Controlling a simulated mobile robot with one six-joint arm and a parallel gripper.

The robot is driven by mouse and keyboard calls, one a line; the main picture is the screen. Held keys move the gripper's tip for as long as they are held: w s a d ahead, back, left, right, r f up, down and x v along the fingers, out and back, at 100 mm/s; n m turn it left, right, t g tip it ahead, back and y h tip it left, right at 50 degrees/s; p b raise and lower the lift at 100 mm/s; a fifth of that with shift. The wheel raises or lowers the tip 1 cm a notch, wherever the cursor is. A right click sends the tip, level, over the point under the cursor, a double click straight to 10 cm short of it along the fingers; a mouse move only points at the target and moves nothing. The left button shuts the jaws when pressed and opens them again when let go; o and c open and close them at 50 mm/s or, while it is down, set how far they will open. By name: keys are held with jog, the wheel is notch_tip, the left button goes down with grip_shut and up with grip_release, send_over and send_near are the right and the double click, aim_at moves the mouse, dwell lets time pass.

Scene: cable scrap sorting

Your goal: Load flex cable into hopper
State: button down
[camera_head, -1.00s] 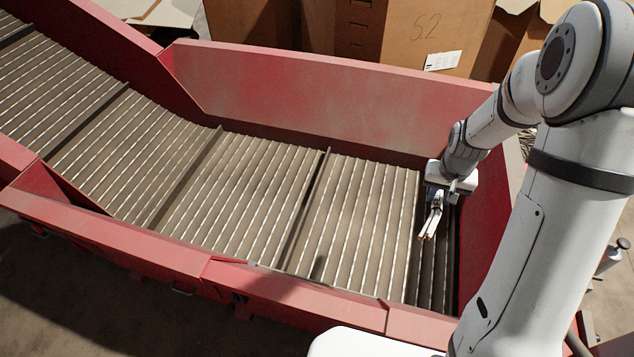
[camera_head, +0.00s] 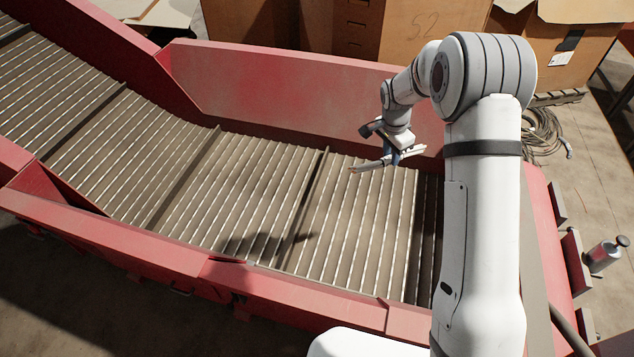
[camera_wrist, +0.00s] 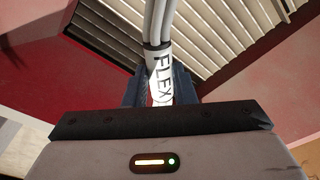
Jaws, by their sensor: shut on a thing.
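My gripper (camera_head: 391,158) is shut on the flex cable (camera_head: 414,153), a light grey bundle that sticks out on both sides of the jaws, with orange-brown tips at its left end. In the wrist view the jaws (camera_wrist: 160,92) hold the flex cable (camera_wrist: 157,30) at a white label reading "FLEX". The gripper and cable are above the hopper (camera_head: 290,95), a red-walled trough with a slatted grey conveyor floor (camera_head: 255,195). The cable looks clear of the slats. The floor of the hopper in view is bare.
Cardboard boxes (camera_head: 440,25) stand behind the hopper's back wall. A coil of dark cable (camera_head: 541,135) lies on the floor at the right. A small metal canister (camera_head: 604,256) stands right of the hopper. The conveyor slopes up to the left.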

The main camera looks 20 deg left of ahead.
notch_tip(320, 180, down, 6)
jog(key=shift+r+b, duration=0.25)
jog(key=shift+b, duration=0.9)
jog(key=c, duration=1.1)
grip_release()
jog(key=r, duration=0.5)
jog(key=r+b, duration=0.1)
jog(key=r, duration=0.1)
jog(key=shift+s+a+r, duration=0.3)
jog(key=shift+s+r, duration=0.05)
jog(key=shift+r, duration=0.05)
